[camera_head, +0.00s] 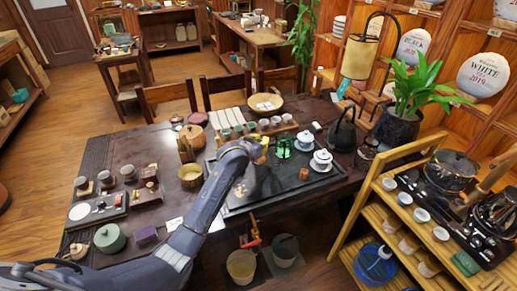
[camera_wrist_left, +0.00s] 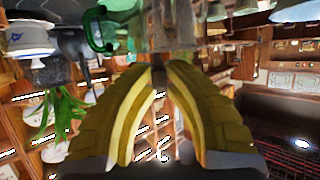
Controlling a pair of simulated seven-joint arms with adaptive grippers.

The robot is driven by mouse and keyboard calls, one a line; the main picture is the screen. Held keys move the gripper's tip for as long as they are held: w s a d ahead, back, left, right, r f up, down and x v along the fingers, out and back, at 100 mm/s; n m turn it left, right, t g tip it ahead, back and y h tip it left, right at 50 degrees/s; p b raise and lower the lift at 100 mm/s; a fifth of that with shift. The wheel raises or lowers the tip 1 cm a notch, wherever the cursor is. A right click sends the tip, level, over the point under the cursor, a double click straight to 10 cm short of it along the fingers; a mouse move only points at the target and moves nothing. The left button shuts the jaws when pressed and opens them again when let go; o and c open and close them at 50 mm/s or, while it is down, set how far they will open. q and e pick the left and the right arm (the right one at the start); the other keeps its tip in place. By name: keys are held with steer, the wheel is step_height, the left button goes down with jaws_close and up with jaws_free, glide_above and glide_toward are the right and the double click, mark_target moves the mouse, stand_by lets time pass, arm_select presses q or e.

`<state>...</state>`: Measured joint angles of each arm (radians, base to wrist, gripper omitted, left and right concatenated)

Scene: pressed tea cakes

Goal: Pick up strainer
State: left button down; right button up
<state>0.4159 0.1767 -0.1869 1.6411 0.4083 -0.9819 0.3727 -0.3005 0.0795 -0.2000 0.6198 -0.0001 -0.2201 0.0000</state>
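My left gripper (camera_head: 259,150) has yellow fingers and hangs over the dark tea tray (camera_head: 262,190) on the main table, just left of a green glass vessel (camera_head: 284,148). In the left wrist view, the two curved yellow fingers of the left gripper (camera_wrist_left: 161,68) have their tips close together, with a narrow gap. A blurred, clear glass-like thing (camera_wrist_left: 182,22) lies just beyond the tips; I cannot tell whether they touch it. The green vessel shows at the upper left of that view (camera_wrist_left: 100,32). I cannot pick out the strainer with certainty. My right gripper is not in view.
White lidded bowls (camera_head: 322,160) and a dark kettle (camera_head: 343,134) stand to the right of the gripper. A row of small cups (camera_head: 250,127) is behind it. A bamboo shelf (camera_head: 405,207) stands at the right.

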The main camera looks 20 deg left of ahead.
arm_select(q)
steer(key=shift+r, duration=0.1)
stand_by(0.4)
step_height(320, 180, up, 29)
stand_by(1.4)
steer(key=shift+a, duration=0.1)
